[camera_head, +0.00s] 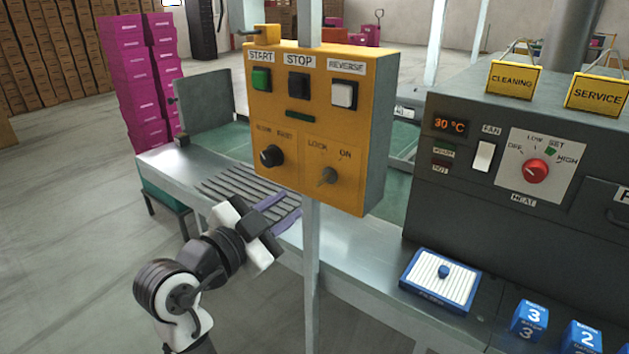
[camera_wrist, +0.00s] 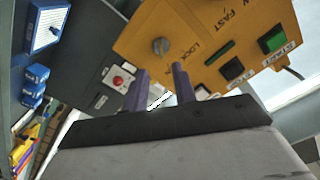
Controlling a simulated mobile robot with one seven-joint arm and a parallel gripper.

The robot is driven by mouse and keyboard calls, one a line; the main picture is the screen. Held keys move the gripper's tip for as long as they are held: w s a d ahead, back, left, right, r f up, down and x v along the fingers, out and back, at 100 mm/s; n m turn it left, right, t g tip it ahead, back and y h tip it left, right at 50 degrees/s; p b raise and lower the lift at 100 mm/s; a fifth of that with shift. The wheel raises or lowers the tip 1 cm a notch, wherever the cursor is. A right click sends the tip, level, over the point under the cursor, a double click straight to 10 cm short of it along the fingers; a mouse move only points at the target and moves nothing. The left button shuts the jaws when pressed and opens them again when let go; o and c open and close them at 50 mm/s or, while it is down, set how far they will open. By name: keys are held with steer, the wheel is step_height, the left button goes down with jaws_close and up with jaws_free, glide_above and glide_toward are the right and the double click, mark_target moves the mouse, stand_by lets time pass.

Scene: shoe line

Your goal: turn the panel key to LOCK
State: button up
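The yellow control panel (camera_head: 350,75) hangs on a post, with a grey key (camera_head: 328,176) at its lower right under the labels LOCK and ON. The key seems to tilt up and right, toward ON, but it is small here. My gripper (camera_head: 281,211) is below and left of the key, in front of the panel, apart from it. In the wrist view the panel is upside down. There the key (camera_wrist: 161,46) shows above the two purple fingertips of my gripper (camera_wrist: 161,76). The fingers are apart with nothing between them.
A black SLOW/FAST knob (camera_head: 271,156) sits left of the key. The START (camera_head: 261,79), STOP (camera_head: 298,84) and REVERSE (camera_head: 343,94) buttons are above. The post (camera_head: 311,270) runs down beside my gripper. A dark heater box (camera_head: 470,215) stands right of the panel.

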mark_target(318, 184)
steer(key=p+x, duration=0.2)
steer(key=x, duration=0.7)
steer(key=shift+w+d, duration=0.2)
steer(key=shift+w, duration=0.15)
jaws_close()
